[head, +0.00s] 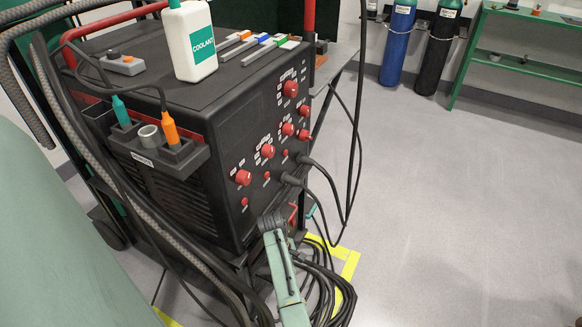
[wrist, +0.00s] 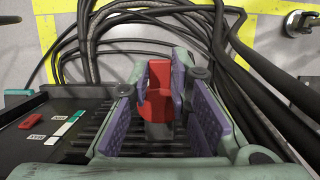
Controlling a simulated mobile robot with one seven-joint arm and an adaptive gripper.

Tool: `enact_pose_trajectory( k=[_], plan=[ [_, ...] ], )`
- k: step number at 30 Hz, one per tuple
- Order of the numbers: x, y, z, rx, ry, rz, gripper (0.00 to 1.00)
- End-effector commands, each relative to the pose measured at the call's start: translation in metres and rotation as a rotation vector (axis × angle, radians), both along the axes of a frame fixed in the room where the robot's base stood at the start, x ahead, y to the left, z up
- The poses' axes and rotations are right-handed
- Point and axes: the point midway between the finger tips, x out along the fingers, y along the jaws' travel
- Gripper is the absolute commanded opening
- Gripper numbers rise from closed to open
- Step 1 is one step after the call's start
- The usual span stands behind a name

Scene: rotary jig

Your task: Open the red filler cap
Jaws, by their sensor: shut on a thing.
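The red filler cap (wrist: 158,100) shows in the middle of the wrist view, upright on a short grey neck (wrist: 157,131). My gripper (wrist: 160,86) is shut on it, with purple-padded fingers on its left and right sides. In the head view my green arm (head: 287,285) reaches to the lower front of the black machine (head: 185,110). There my fingers and the cap are too small and covered to tell apart. Whether the cap has turned on its neck cannot be told.
Black cables (head: 325,275) hang and coil beside my arm; they also run close behind and right of my gripper in the wrist view (wrist: 150,20). A black tray (wrist: 20,150) lies left of it. A white coolant bottle (head: 193,40) stands on the machine. The floor at right is clear.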

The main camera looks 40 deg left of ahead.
Motion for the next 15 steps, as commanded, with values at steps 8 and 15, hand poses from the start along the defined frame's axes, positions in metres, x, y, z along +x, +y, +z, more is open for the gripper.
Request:
enact_pose_trajectory(
  k=[8, 15],
  plan=[
    [-0.0011, 0.0006, 0.0005, -0.019, -0.005, 0.000, 0.00],
    [-0.0008, 0.0007, 0.0007, -0.018, -0.005, 0.000, 0.30]
  ],
)
